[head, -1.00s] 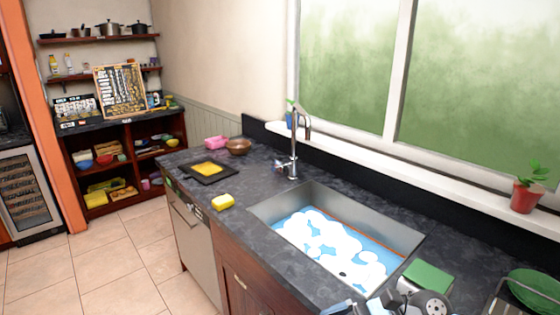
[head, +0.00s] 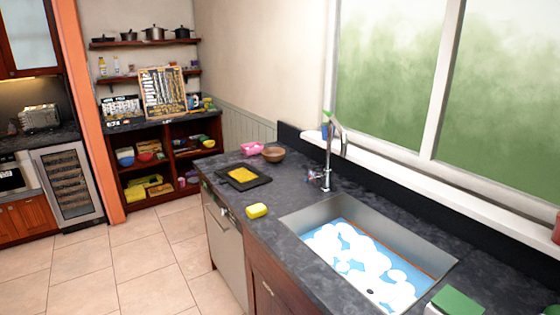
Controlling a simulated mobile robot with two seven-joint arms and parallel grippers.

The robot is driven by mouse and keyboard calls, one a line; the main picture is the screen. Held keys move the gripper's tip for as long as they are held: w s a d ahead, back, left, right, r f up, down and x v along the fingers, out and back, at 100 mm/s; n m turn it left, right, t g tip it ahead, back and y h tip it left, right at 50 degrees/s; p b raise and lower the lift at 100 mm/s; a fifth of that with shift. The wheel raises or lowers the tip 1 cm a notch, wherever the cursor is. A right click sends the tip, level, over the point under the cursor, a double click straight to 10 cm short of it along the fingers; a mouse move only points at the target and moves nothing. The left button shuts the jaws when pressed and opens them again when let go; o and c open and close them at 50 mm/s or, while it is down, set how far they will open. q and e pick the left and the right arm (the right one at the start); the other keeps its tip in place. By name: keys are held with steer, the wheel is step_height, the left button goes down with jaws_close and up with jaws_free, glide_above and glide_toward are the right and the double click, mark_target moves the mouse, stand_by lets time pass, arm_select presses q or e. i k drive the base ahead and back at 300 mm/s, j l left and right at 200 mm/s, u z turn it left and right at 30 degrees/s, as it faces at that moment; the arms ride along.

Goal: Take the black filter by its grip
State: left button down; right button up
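I cannot pick out a black filter with a grip for certain in the head view. A flat black square piece (head: 261,181) lies on the dark counter at the far side of the sink, with a yellow piece (head: 242,175) on it. A small dark spot shows among the white foam in the sink, too small to identify. Neither of my grippers is in view.
The sink (head: 300,215) with blue water and foam is set in the counter (head: 225,202). A tap (head: 328,160), yellow sponge (head: 257,211), brown bowl (head: 273,154) and pink item stand around it. A green-topped block (head: 458,302) is at lower right. Tiled floor is free at left.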

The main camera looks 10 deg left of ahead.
mark_target(243, 177)
steer(key=u, duration=1.15)
steer(key=i+u, duration=0.15)
steer(key=i, duration=4.7)
steer(key=i+z, duration=0.1)
steer(key=i, duration=0.7)
steer(key=i+j, duration=0.15)
steer(key=i, duration=0.65)
steer(key=i+z, duration=0.15)
steer(key=z, duration=3.4)
